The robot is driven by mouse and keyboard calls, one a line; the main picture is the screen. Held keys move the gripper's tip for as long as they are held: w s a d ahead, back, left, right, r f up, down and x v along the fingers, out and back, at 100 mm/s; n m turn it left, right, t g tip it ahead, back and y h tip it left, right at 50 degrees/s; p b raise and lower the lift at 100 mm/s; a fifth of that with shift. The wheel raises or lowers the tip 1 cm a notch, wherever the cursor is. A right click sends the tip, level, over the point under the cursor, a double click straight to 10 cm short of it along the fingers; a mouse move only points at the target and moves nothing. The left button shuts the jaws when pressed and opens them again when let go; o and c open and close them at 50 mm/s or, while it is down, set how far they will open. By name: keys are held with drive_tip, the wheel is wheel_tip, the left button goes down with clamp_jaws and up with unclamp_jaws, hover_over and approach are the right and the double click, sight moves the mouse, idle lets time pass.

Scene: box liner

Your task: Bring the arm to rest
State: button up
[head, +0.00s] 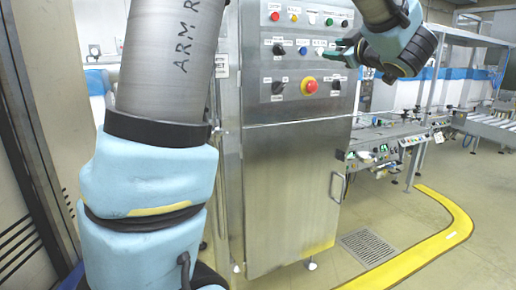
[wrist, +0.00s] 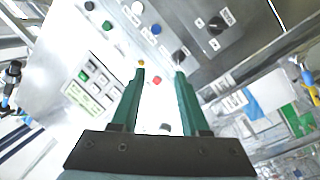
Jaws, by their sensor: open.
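My gripper (wrist: 160,75) shows in the wrist view with its two green fingers apart and nothing between them. Behind the fingers is a steel control panel with buttons and knobs. In the head view my gripper (head: 338,53) is at the upper right, pointing left, in front of the panel of the steel cabinet (head: 290,180). I cannot tell whether the fingertips touch the panel. My arm's large grey and light blue links fill the left of the head view and hide part of what stands behind.
A machine bench (head: 385,140) stands right of the cabinet. A yellow floor line (head: 440,245) curves around a floor grate (head: 367,247). The floor at the right is clear.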

drive_tip(key=w+a+f+m+g+h+p, duration=0.1)
drive_tip(key=w+a+f+m+h+p, duration=0.1)
drive_tip(key=w+f+m+h, duration=0.35)
drive_tip(key=s+a+f+m+g+h+p, duration=0.1)
drive_tip(key=s+a+f+m+g, duration=0.1)
drive_tip(key=a+f+m+g, duration=0.3)
drive_tip(key=s+a+f+g+h+p, duration=0.1)
drive_tip(key=s+a+f+g, duration=0.15)
drive_tip(key=f, duration=0.55)
drive_tip(key=s+a+f+m+g+y, duration=0.1)
drive_tip(key=s+a+f+g, duration=0.3)
drive_tip(key=s+a+f, duration=0.2)
drive_tip(key=s+a+f+g+y+p, duration=0.1)
drive_tip(key=s+a+f+g, duration=0.3)
drive_tip(key=s+a, duration=0.6)
drive_tip(key=shift+s+a+f+m+y, duration=0.35)
drive_tip(key=shift+s+f+y, duration=0.2)
drive_tip(key=shift+s+f, duration=0.35)
drive_tip(key=shift+w+d, duration=0.15)
